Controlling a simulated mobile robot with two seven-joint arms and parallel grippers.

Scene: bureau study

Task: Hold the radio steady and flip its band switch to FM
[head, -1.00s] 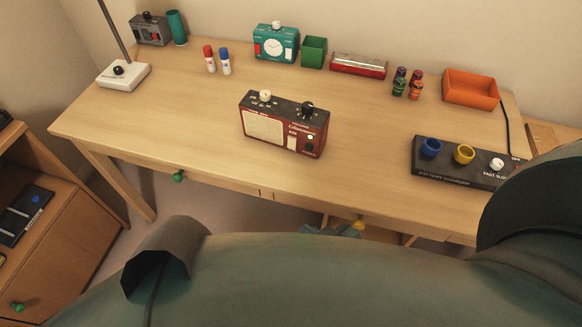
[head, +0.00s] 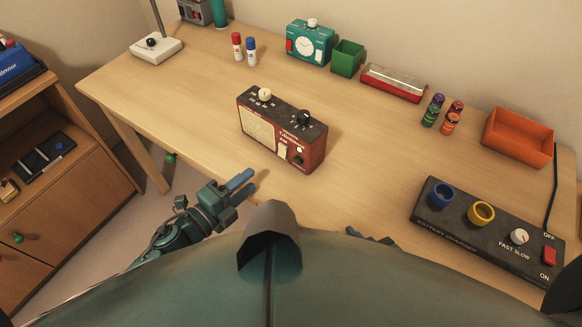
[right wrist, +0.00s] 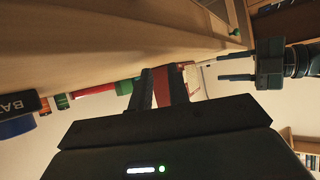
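The radio (head: 283,130) stands upright near the middle of the desk. It is red with a black top, a cream speaker grille, and white and black knobs on top. Small controls sit at the right of its front; the band switch and its setting are too small to tell. My left gripper (head: 243,184) is open and empty at the desk's front edge, in front of and apart from the radio. It also shows in the right wrist view (right wrist: 215,70). My right gripper (head: 372,236) is mostly hidden behind my body; in the right wrist view (right wrist: 162,82) its fingers are apart.
A battery charger (head: 465,228) lies at the desk's right. An orange tray (head: 519,142), small batteries (head: 441,112), a red-and-silver case (head: 393,84), a green cup (head: 347,60), a teal clock (head: 308,45), and a lamp base (head: 157,50) line the back. The desk around the radio (head: 360,170) is clear.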

